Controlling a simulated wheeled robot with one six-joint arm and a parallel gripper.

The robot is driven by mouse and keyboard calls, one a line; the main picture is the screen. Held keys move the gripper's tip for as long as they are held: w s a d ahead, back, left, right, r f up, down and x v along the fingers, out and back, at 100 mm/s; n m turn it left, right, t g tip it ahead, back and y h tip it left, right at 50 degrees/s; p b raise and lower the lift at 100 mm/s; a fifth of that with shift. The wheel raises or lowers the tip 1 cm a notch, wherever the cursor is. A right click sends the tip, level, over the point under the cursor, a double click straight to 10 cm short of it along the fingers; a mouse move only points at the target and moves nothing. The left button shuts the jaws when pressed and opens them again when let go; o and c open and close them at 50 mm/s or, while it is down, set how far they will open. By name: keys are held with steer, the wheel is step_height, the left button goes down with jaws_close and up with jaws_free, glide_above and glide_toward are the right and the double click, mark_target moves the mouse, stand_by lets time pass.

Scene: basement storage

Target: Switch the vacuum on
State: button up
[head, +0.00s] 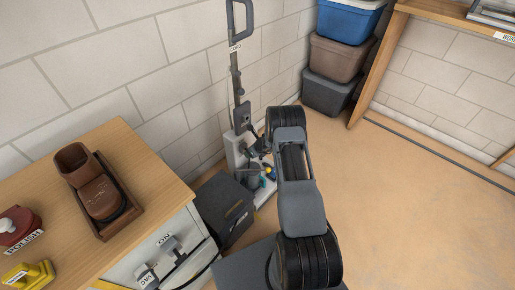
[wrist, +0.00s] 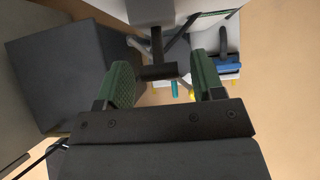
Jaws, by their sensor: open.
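A grey upright stick with a loop handle (head: 240,20), apparently the vacuum, leans by the block wall above a pale base (head: 236,150). A small label hangs below its handle. My gripper (wrist: 160,68) is open, its green-padded fingers spread on either side of a dark T-shaped bar (wrist: 157,50) in the wrist view. I cannot tell whether they touch it. In the head view my arm hides most of the gripper. On the cabinet front, a "VAC" label (head: 148,275) and an "ON" label (head: 164,239) sit by a grey lever-like fitting (head: 172,249).
A dark box (head: 222,208) stands between cabinet and vacuum; it fills the left of the wrist view (wrist: 65,75). The wooden cabinet top (head: 130,145) holds a brown tray (head: 130,208) and polish. Stacked bins (head: 335,58) stand behind. The floor to the right is clear.

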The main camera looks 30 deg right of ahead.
steer(key=p+v, duration=0.2)
steer(key=v, duration=1.1)
steer(key=s+a+r+n+g+y+p, duration=0.1)
steer(key=s+a+r+n+g+p, duration=0.1)
steer(key=s+a+r+n, duration=0.5)
steer(key=s+a+r+n+g+y+p, duration=0.25)
steer(key=r+n, duration=0.25)
steer(key=n, duration=0.4)
steer(key=s+a+r+n+h+p, duration=0.2)
steer(key=s+r+n+p, duration=0.3)
steer(key=r, duration=0.7)
steer(key=s+a+r+n+t+h+p, duration=0.1)
steer(key=s+r+n+p, duration=0.4)
steer(key=r, duration=0.7)
steer(key=s+a+r+n+h+p, duration=0.3)
steer(key=s+a+r+n+p, duration=0.1)
steer(key=r, duration=0.8)
steer(key=shift+s+n+p, duration=0.65)
steer(key=shift+n, duration=0.25)
steer(key=shift+r, duration=0.1)
